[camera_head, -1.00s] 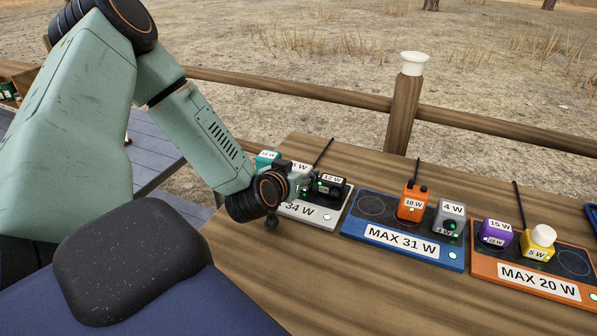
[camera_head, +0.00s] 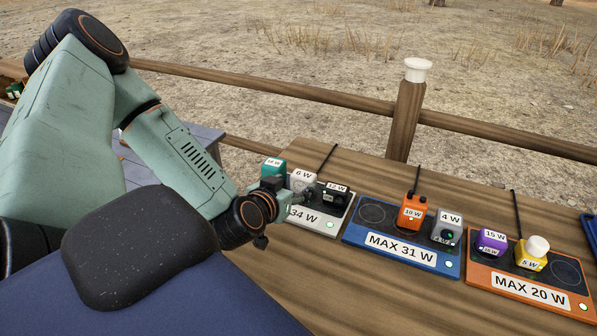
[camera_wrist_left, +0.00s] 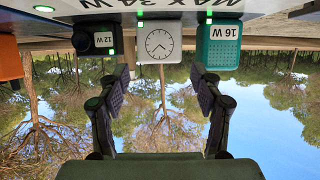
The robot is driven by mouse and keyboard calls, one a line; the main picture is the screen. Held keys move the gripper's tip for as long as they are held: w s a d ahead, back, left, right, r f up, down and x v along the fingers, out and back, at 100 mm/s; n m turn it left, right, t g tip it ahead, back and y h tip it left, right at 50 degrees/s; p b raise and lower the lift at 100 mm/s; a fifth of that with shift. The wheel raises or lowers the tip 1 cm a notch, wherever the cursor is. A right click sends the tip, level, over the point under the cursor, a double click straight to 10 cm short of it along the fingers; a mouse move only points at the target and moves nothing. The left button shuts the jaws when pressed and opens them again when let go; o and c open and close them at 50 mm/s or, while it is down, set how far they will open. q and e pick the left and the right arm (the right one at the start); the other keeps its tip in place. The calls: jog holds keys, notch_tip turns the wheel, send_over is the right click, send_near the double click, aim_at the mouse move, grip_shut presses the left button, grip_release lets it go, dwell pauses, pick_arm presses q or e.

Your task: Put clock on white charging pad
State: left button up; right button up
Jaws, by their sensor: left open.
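The clock (camera_head: 304,176) is a small white block with a 6 W label, and its round dial shows in the left wrist view (camera_wrist_left: 160,44). It stands on the white charging pad (camera_head: 318,222), between a teal 16 W device (camera_wrist_left: 219,43) and a black 12 W device (camera_wrist_left: 92,40). The pad's MAX 34 W front also shows upside down in the wrist view (camera_wrist_left: 235,14). My left gripper (camera_head: 299,192) is open and empty in front of the clock, its fingers (camera_wrist_left: 160,78) spread apart with a gap to it. My right gripper is out of view.
A blue MAX 31 W pad (camera_head: 368,246) holds an orange 10 W device (camera_head: 413,212) and a grey 4 W device (camera_head: 448,225). An orange MAX 20 W pad (camera_head: 480,276) holds a purple (camera_head: 492,239) and a yellow device (camera_head: 531,258). A wooden fence (camera_head: 400,118) runs behind.

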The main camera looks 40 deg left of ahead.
pick_arm(q)
jog(key=p+v, duration=0.2)
jog(key=v, duration=0.1)
jog(key=shift+s+d+r, duration=0.15)
jog(key=shift+s+r, duration=0.05)
jog(key=shift+s+d+r+p, duration=0.2)
jog(key=shift+s+p, duration=0.1)
jog(key=shift+s, duration=0.35)
jog(key=shift+w, duration=0.1)
jog(key=shift+d+f, duration=0.1)
